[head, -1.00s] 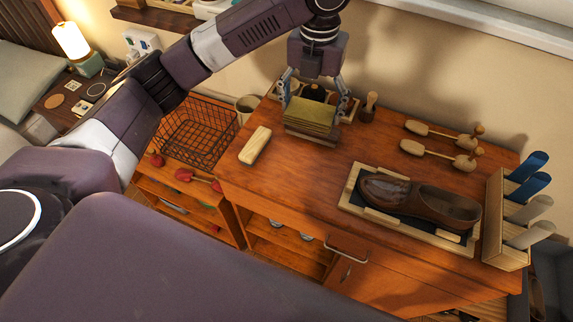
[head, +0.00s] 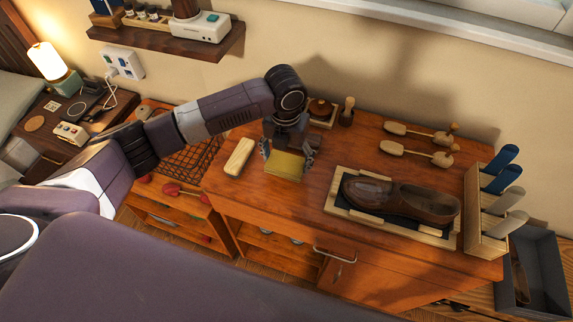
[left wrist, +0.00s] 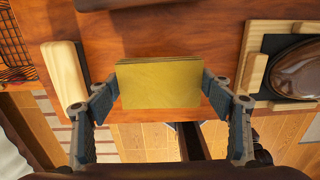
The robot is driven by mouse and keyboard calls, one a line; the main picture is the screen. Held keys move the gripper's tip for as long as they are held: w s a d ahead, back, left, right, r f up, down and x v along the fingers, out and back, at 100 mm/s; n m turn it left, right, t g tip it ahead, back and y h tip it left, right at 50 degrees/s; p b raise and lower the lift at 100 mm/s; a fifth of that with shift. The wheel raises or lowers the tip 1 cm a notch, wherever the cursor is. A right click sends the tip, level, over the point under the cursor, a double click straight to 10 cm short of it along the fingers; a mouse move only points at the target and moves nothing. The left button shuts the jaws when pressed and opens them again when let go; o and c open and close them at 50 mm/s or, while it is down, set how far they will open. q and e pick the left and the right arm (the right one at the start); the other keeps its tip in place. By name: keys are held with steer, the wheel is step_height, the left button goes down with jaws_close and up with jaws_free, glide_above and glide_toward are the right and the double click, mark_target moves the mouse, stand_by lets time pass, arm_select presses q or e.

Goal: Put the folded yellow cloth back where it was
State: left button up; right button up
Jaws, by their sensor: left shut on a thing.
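The folded yellow cloth (head: 286,165) is a flat, layered block. My left gripper (head: 286,160) is shut on it, with one finger at each side. The left wrist view shows the cloth (left wrist: 159,83) between the two fingertips of the gripper (left wrist: 160,88). The cloth is over the front part of the wooden cabinet top (head: 275,205); I cannot tell whether it touches the top. My right gripper does not show.
A pale wooden block (head: 239,157) lies just left of the cloth. To the right, a brown shoe (head: 400,200) sits in a wooden tray (head: 440,238). Brushes with handles (head: 485,212) stand in a rack at the right. A wire basket (head: 190,160) is at the left.

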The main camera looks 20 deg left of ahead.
mark_target(287, 161)
arm_select(q)
step_height(287, 161, down, 3)
steer(key=shift+r, duration=0.15)
steer(key=shift+f, duration=0.45)
steer(key=shift+f, duration=0.1)
steer(key=o, duration=1)
steer(key=shift+r+p, duration=0.2)
steer(key=shift+p, duration=0.1)
steer(key=r, duration=0.4)
steer(key=r+b, duration=0.1)
steer(key=r, duration=0.3)
steer(key=r+b, duration=0.1)
steer(key=r, duration=0.3)
steer(key=shift+s, duration=0.25)
steer(key=shift+f, duration=0.1)
